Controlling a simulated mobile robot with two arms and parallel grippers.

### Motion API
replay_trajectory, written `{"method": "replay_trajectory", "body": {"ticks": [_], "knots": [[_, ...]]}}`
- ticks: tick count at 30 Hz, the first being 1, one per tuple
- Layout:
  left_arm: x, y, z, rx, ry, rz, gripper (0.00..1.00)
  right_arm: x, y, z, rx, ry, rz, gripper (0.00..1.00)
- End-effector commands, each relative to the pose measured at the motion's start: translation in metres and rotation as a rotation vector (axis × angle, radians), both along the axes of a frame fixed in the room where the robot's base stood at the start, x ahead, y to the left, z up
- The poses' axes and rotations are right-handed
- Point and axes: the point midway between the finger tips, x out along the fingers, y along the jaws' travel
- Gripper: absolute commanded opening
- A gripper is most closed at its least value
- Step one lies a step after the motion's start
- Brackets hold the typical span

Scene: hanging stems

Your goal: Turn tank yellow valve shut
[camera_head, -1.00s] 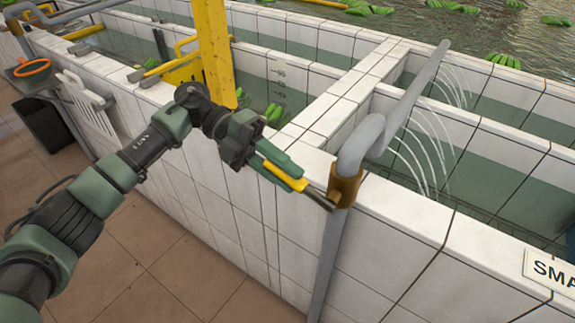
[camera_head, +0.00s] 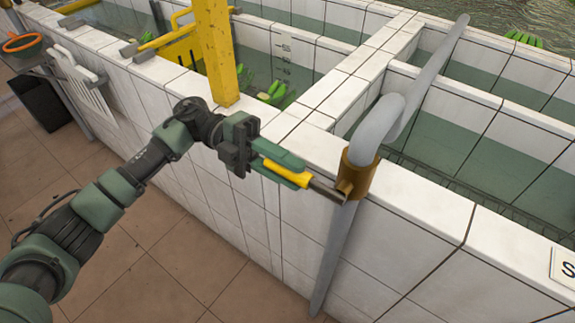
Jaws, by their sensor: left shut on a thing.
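The yellow-handled valve has a brass body (camera_head: 358,174) on a grey pipe at the tank wall's top edge. Its lever (camera_head: 326,190) sticks out to the left, across the pipe, with a yellow grip (camera_head: 286,172). My left gripper (camera_head: 296,172) is shut on the yellow grip, its green fingers lying along both sides of it. The grey pipe (camera_head: 385,118) runs up from the valve and over the tank. No water jets show from it. My right gripper is not in view.
White-tiled tank walls (camera_head: 425,205) with water stand behind and right of the valve. A yellow post (camera_head: 216,50) rises behind my left arm. A black bin (camera_head: 40,103) and an orange-rimmed bowl (camera_head: 24,43) are at far left. The brown floor is clear.

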Motion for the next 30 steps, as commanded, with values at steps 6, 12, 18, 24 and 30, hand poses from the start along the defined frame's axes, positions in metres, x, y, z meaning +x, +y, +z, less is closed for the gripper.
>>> {"method": "replay_trajectory", "body": {"ticks": [6,12,18,24,30], "knots": [[0.0,0.0,-0.001,0.0,0.005,0.001,0.46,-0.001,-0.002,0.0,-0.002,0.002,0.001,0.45],[0.0,0.0,-0.001,0.001,0.003,0.0,0.46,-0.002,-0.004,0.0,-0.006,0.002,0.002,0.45],[0.0,0.0,0.011,0.0,0.001,-0.001,0.46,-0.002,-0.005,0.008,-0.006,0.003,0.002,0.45],[0.0,0.0,0.053,-0.001,-0.001,-0.001,0.46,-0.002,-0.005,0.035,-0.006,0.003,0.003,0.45],[0.0,0.0,0.106,-0.003,0.001,-0.001,0.46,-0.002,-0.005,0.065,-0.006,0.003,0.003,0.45]]}}
